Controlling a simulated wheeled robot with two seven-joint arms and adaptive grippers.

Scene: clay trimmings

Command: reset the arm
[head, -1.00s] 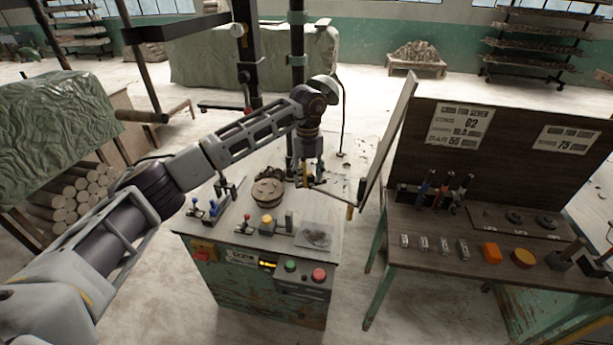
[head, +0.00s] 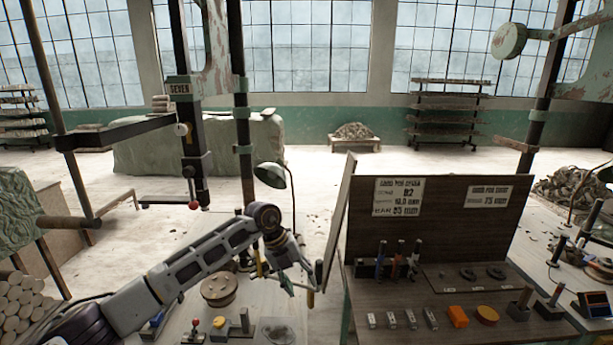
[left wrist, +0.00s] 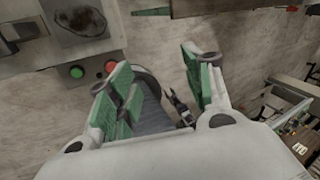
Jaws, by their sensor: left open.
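My left arm comes in from the left in the head view, bent at the elbow over the pale work table. My left gripper (head: 290,278) hangs at the table's right side, near the upright panel of the dark bench. In the left wrist view the left gripper (left wrist: 160,72) has its green-padded fingers spread apart with nothing between them. Beyond them lie the floor and, at upper left, the table's edge with a green button (left wrist: 77,72) and a red button (left wrist: 110,66). My right gripper is in neither view.
A round wooden disc (head: 219,289) and small levers stand on the table. The dark bench (head: 430,235) at right carries pens, metal blocks and orange pieces. A green lamp (head: 271,175) and dark posts rise behind the arm. Open floor lies beyond.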

